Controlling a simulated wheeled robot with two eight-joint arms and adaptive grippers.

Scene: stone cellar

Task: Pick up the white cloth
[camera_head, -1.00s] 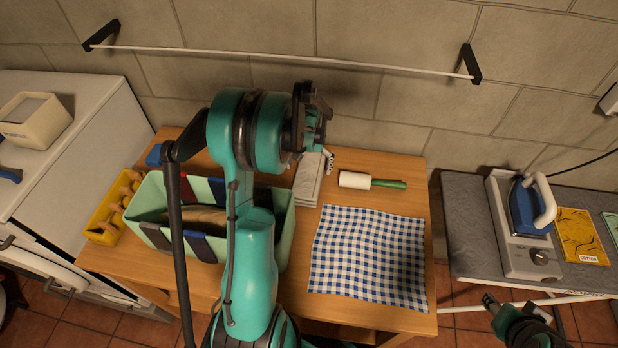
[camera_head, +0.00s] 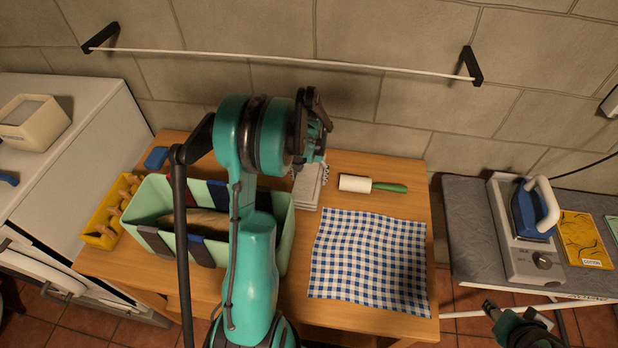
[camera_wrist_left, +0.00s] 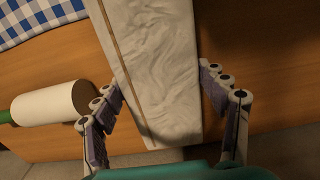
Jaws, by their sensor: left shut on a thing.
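The white cloth (camera_head: 307,189), folded into a flat narrow strip with grey marbling, is at the back of the wooden table, partly hidden by my left arm. In the left wrist view the white cloth (camera_wrist_left: 155,62) runs between the fingers of my left gripper (camera_wrist_left: 165,100).
A lint roller with green handle (camera_head: 372,185) lies right of the cloth. A blue checked cloth (camera_head: 368,262) covers the table's front right. A mint bin (camera_head: 283,235) holding folded fabric and a yellow box of pegs (camera_head: 103,237) stand left. A rail (camera_head: 280,61) crosses the wall behind.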

